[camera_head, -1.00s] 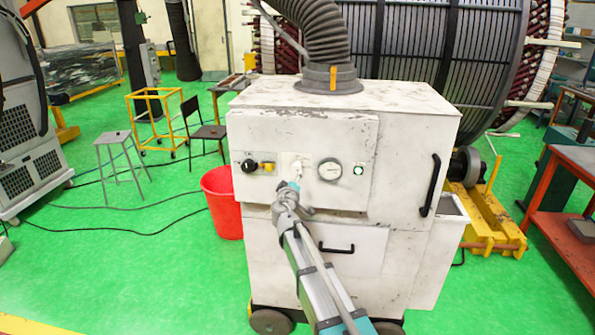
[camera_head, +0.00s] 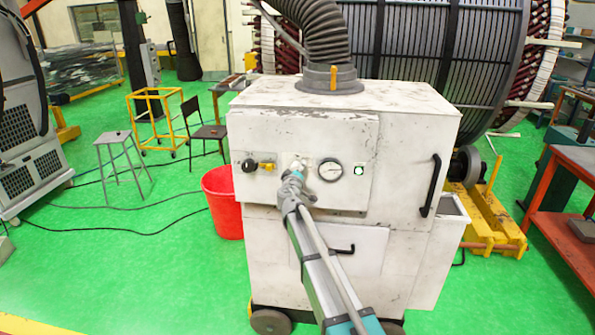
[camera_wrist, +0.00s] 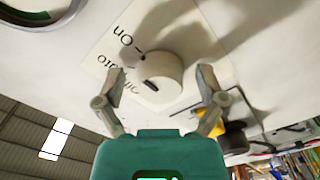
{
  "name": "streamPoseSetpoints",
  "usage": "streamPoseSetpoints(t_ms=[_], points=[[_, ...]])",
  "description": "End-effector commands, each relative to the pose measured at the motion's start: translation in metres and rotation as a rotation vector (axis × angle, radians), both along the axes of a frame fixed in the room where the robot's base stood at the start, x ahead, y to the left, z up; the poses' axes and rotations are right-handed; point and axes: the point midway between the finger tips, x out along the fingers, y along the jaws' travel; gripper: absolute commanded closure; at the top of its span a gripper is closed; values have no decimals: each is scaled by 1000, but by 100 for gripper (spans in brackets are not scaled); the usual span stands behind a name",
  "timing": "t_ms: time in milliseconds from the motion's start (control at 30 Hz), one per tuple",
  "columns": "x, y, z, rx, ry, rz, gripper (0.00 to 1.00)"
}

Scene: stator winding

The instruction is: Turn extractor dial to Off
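The extractor is a worn white cabinet (camera_head: 410,125) with a control panel on its front. Its dial (camera_wrist: 160,75) is a round white knob on a pale label plate; in the head view my gripper hides most of it. The plate reads On, Auto and Off, upside down in the wrist view. A dark mark sits on the knob's side by the lettering; I cannot tell exactly which word it faces. My gripper (camera_wrist: 162,73) is open, one finger on each side of the knob, with visible gaps between fingers and knob.
A black knob (camera_head: 249,165) and a yellow switch (camera_head: 267,166) are left of the dial, and a round gauge (camera_head: 330,169) is right of it. A black drawer handle (camera_head: 341,249) is below. A red bucket (camera_head: 222,203) stands by the cabinet's left side.

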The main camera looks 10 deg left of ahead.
Motion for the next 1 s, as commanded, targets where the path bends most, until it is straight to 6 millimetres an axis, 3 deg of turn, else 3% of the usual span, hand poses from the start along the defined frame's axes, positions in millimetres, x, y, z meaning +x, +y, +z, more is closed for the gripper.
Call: streamPoseSetpoints(t_ms=[67,400,767,1000], points=[[0,0,0,0,0,0,29],[0,0,0,0,0,0,92],[0,-1,0,-37,2,-2,92],[0,-1,0,-149,6,-2,92]])
